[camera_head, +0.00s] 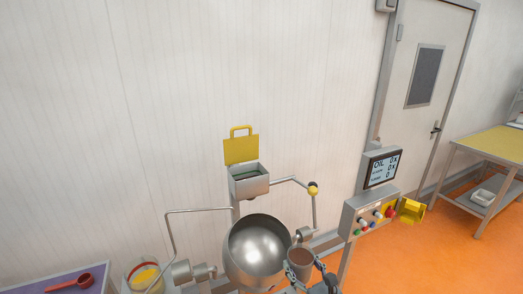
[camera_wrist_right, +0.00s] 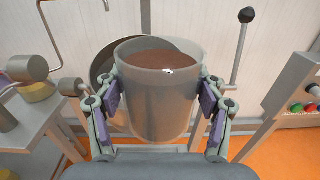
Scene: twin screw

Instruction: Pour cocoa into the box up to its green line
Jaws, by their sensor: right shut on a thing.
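My right gripper (camera_head: 312,283) is at the bottom of the head view, shut on a cup (camera_head: 300,256) of brown cocoa. In the right wrist view, my right gripper (camera_wrist_right: 157,98) has its two fingers on opposite sides of the translucent cup (camera_wrist_right: 158,108), which looks roughly upright. Cocoa (camera_wrist_right: 160,60) shows near its rim. The grey metal box (camera_head: 250,188) stands open above and left of the cup, its yellow lid (camera_head: 241,150) raised. Its inside is dark with a greenish trace; I cannot make out a level. My left gripper is not in view.
A steel bowl (camera_head: 252,255) sits below the box, just left of the cup. A control panel (camera_head: 368,216) and screen (camera_head: 381,168) are farther right. A red scoop (camera_head: 72,283) lies at lower left.

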